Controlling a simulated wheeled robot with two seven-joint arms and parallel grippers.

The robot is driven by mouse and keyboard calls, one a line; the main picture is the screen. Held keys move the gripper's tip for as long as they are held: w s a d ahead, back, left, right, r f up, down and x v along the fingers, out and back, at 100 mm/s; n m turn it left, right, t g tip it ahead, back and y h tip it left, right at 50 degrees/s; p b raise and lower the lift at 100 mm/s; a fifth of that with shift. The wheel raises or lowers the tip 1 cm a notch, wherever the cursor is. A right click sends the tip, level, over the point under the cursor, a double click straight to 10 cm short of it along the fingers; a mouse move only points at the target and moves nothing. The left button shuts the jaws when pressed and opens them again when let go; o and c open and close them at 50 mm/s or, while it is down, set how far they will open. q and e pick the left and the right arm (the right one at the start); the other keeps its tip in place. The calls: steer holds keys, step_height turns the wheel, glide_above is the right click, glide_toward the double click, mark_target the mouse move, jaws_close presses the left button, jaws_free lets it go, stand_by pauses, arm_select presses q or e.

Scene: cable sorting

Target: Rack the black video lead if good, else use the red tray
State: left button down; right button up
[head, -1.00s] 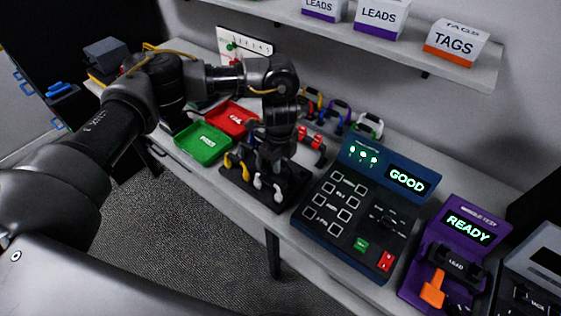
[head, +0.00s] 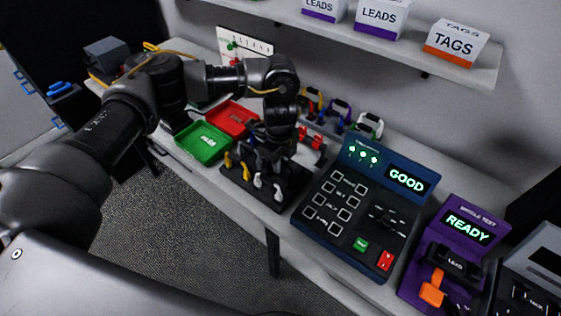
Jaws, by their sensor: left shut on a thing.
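My left gripper (head: 266,158) reaches down over the black rack (head: 287,196) and is shut on the black video lead. The lead is dark against the dark fingers and rack, so its outline and whether it touches the rack are hard to tell. Yellow and pale grey leads show at the rack's front. The blue tester (head: 345,240) to the right reads GOOD, with three green lights lit. The red tray (head: 236,114) lies behind and left of the rack. My right gripper is not in view.
A green tray (head: 203,142) lies left of the rack. Several coloured leads (head: 340,110) stand at the back of the bench. A purple tester (head: 462,228) reading READY stands right of the blue one. A shelf (head: 400,52) with labelled boxes hangs above.

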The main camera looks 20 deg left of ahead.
arm_select(q)
steer(key=shift+f, duration=0.4)
steer(key=shift+f, duration=0.35)
stand_by(0.7)
steer(key=shift+f, duration=0.1)
stand_by(0.4)
steer(key=c, duration=0.7)
jaws_free()
step_height(320, 180, up, 8)
steer(key=p, duration=0.7)
steer(key=shift+p, duration=0.4)
